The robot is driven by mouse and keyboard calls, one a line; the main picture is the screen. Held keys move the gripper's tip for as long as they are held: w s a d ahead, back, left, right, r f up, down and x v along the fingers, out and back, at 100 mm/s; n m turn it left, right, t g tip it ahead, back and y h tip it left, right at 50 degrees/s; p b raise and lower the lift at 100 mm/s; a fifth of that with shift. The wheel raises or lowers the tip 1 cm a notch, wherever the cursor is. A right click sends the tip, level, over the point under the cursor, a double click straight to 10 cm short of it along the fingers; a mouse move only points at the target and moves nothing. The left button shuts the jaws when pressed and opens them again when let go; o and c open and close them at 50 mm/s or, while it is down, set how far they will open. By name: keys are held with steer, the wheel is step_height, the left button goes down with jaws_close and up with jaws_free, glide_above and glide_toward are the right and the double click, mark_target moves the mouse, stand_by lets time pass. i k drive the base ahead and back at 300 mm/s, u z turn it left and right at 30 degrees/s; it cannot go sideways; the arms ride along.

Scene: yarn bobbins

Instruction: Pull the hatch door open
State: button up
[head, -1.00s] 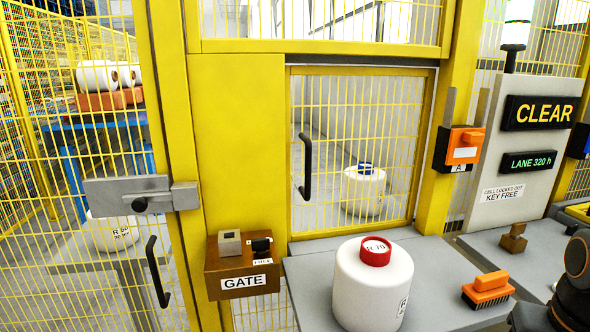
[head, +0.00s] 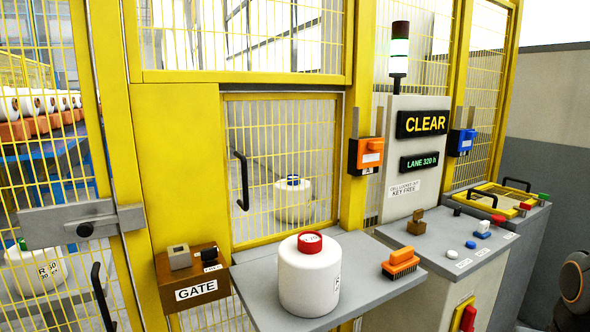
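The hatch door (head: 284,165) is a yellow-framed mesh panel in the middle of the head view. It looks shut in its yellow surround. Its black bar handle (head: 241,181) stands upright on the left side of the door. A white bobbin with a blue top (head: 294,203) shows behind the mesh. A white bobbin with a red top (head: 308,285) stands on the grey shelf (head: 260,273) in front of the hatch. My gripper is out of the picture; only a dark rounded part of my arm shows at the lower right edge.
A brown GATE box (head: 192,277) and the larger gate's latch (head: 82,225) are at left. A grey console (head: 440,243) with small coloured pieces and a yellow-framed lid (head: 492,199) stands at right.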

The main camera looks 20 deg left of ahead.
mark_target(337, 97)
steer(key=z, duration=0.65)
steer(key=i, duration=1)
steer(key=u, duration=1.9)
